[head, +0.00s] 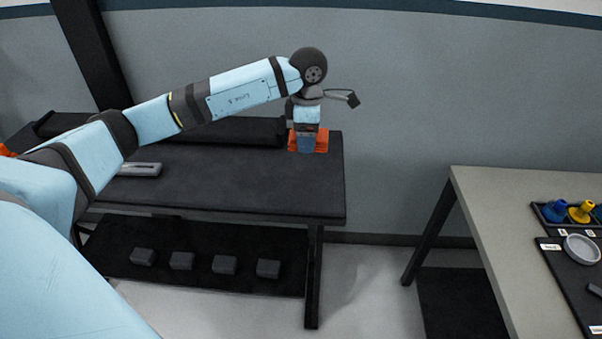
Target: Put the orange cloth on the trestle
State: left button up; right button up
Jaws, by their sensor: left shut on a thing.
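The orange cloth (322,140) shows as a small folded orange block at the right end of the dark-topped trestle (220,180). My left gripper (306,146) points down over it and is shut on it; the fingers hide the cloth's middle. The cloth is at or just above the trestle top, close to its back right corner; I cannot tell whether it touches. My right gripper is not in view.
A grey tool (140,169) lies on the trestle's left part, and a long dark roll (230,131) runs along its back. Several dark blocks (225,265) sit on the lower shelf. A light table (500,230) with small coloured items stands at right, across a floor gap.

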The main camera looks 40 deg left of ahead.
pick_arm(q)
send_over(306, 183)
notch_tip(306, 183, down, 8)
jog(key=shift+f+b, duration=0.2)
jog(key=shift+b, duration=0.1)
jog(key=shift+f, duration=2.25)
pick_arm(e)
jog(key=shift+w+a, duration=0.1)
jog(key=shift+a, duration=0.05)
pick_arm(q)
jog(key=shift+b, duration=0.3)
jog(key=shift+f, duration=0.15)
jog(key=o, duration=0.9)
jog(key=shift+r, duration=0.2)
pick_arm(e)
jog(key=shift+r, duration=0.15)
